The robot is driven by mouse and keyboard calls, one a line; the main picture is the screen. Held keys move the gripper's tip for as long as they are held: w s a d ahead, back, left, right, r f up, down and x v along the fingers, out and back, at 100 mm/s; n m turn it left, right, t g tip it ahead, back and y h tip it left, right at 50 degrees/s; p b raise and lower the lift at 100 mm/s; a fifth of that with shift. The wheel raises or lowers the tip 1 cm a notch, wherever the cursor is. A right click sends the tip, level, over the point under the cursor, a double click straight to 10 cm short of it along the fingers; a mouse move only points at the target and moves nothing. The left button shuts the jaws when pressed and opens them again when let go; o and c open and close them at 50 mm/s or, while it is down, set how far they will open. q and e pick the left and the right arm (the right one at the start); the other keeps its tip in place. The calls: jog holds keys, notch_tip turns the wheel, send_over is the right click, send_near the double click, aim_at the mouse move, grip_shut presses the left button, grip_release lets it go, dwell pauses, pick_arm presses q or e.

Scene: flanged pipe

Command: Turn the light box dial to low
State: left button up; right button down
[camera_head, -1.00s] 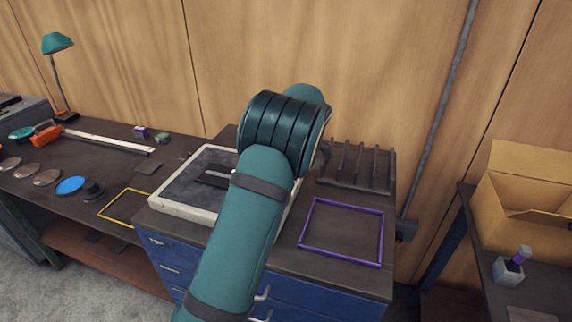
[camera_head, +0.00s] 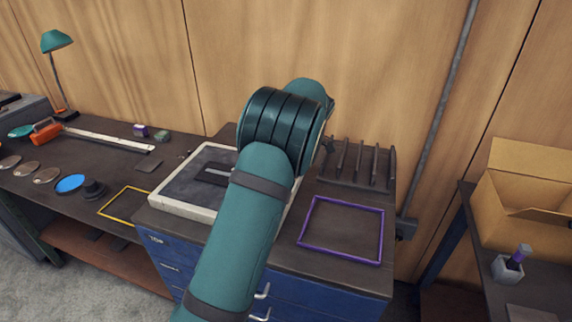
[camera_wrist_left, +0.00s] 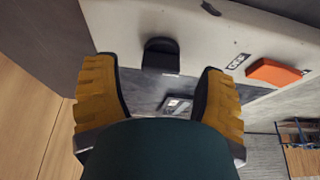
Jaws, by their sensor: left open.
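The light box (camera_head: 158,207) has a pale frame around a grey panel and sits on the blue drawer cabinet. My left arm crosses in front of its right part and hides my left gripper in the head view. In the left wrist view my left gripper (camera_wrist_left: 158,70) is open, with a yellow-padded finger on each side of a black knob (camera_wrist_left: 160,54), which looks like the dial. The knob stands on the pale frame (camera_wrist_left: 205,35), with gaps to both fingers. Its setting is not readable. My right gripper is not in view.
An orange switch (camera_wrist_left: 275,72) and an OFF label (camera_wrist_left: 238,62) are right of the knob. A purple frame (camera_head: 342,261) lies on the cabinet top, before a dark slotted rack (camera_head: 352,180). A yellow frame (camera_head: 110,215) lies on the left bench. A cardboard box (camera_head: 520,222) stands at right.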

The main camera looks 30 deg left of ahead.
pick_arm(q)
jog(key=v, duration=1)
jog(key=shift+d+r, duration=0.2)
